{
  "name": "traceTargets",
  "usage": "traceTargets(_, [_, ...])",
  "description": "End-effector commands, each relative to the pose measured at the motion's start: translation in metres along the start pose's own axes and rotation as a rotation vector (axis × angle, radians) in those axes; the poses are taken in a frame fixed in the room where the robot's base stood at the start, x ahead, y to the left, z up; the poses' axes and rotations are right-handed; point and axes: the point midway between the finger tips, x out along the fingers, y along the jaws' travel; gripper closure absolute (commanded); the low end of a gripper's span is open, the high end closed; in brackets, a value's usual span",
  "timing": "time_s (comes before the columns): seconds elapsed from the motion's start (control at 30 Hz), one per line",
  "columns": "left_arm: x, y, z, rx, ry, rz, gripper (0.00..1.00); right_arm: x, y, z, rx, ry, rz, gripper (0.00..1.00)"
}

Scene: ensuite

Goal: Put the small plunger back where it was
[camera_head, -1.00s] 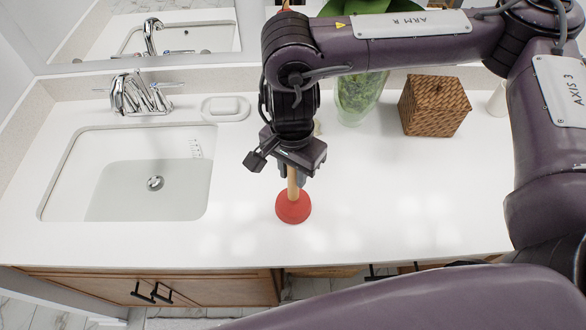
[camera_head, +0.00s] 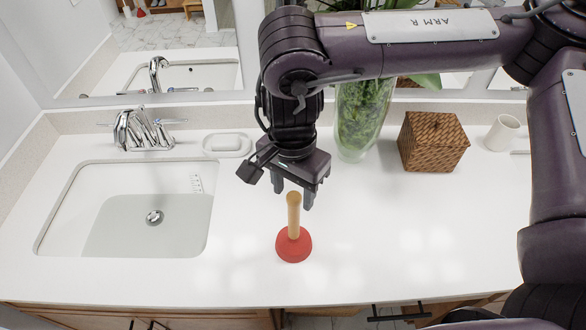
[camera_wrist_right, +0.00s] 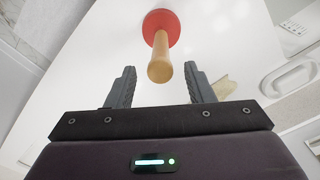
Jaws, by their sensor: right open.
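The small plunger (camera_head: 293,240) stands upright on the white counter, its red cup down and its wooden handle up. It is to the right of the sink. My right gripper (camera_head: 292,193) is open and empty, just above and behind the top of the handle. In the right wrist view the plunger's handle (camera_wrist_right: 160,62) points toward the space between the open fingers (camera_wrist_right: 160,82), with the red cup beyond, and nothing is gripped. My left gripper is not in view.
The sink (camera_head: 70,210) with a chrome faucet (camera_head: 143,130) is at left, a soap dish (camera_head: 227,145) behind. A glass vase with greenery (camera_head: 362,118), a woven box (camera_head: 433,142) and a white cup (camera_head: 502,133) stand at the back right. The counter (camera_head: 400,235) right of the plunger is clear.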

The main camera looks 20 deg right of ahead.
Motion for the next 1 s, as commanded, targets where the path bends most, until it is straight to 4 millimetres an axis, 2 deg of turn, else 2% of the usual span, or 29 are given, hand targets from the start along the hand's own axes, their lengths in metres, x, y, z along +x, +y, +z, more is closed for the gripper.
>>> traceTargets(0.1, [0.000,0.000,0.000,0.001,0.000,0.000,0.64,-0.024,-0.001,-0.001,0.000,0.004,-0.004,0.52])
traceTargets(0.33, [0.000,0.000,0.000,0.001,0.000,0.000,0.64,-0.051,0.000,-0.001,0.000,0.002,0.000,0.52])
traceTargets(1.0, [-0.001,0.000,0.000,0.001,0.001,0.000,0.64,-0.055,0.000,0.000,0.000,-0.001,0.001,0.52])
